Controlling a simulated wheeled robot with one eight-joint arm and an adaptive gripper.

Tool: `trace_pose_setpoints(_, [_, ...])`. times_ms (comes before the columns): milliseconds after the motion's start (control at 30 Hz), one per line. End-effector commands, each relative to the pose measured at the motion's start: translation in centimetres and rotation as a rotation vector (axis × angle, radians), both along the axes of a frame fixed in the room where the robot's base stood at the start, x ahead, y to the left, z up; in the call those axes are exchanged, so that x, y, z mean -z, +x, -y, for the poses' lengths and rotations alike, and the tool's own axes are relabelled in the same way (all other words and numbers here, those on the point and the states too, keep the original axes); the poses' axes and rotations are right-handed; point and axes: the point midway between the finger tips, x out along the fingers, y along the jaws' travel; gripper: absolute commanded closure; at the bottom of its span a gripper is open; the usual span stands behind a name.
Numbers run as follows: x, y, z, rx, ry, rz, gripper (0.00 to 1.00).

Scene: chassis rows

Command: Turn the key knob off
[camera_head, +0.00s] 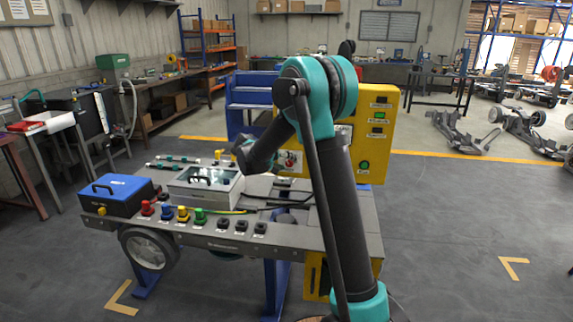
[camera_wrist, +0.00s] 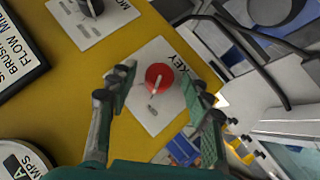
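The key knob (camera_wrist: 159,77) is a round red knob with a pale pointer, on a white plate marked KEY (camera_wrist: 152,110) on a yellow panel (camera_wrist: 85,105). My gripper (camera_wrist: 158,82) is open in the wrist view, one finger to each side of the knob. Gaps show between both finger pads and the knob, and nothing is held. In the head view, a small red knob shows on the yellow panel (camera_head: 378,135), left of my arm. My arm hides part of that panel, and the gripper's fingers are hard to make out there.
In the wrist view, a dark knob (camera_wrist: 90,6) on another white plate, a flow-meter label (camera_wrist: 15,55) and an AMPS gauge (camera_wrist: 20,160) sit near the key plate. In the head view, a grey bench (camera_head: 300,230) carries a blue box (camera_head: 117,195) and a white instrument (camera_head: 205,187).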

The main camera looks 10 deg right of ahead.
Motion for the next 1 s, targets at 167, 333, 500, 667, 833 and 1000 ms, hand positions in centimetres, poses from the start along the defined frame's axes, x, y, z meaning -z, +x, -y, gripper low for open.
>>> trace_pose_setpoints(167, [-0.1,-0.1,-0.1,0.000,0.000,0.000,0.51])
trace_pose_setpoints(333, [-1.1,-1.1,-1.4,-0.002,0.000,0.000,0.51])
trace_pose_setpoints(500, [-3.0,-2.9,-3.7,-0.005,-0.001,0.000,0.51])
trace_pose_setpoints(667, [-4.7,-4.6,-5.7,-0.003,0.000,0.000,0.51])
trace_pose_setpoints(833, [-6.0,-5.8,-7.1,-0.001,0.001,0.001,0.51])
trace_pose_setpoints(1000, [-6.5,-6.4,-7.7,0.000,0.000,0.000,0.51])
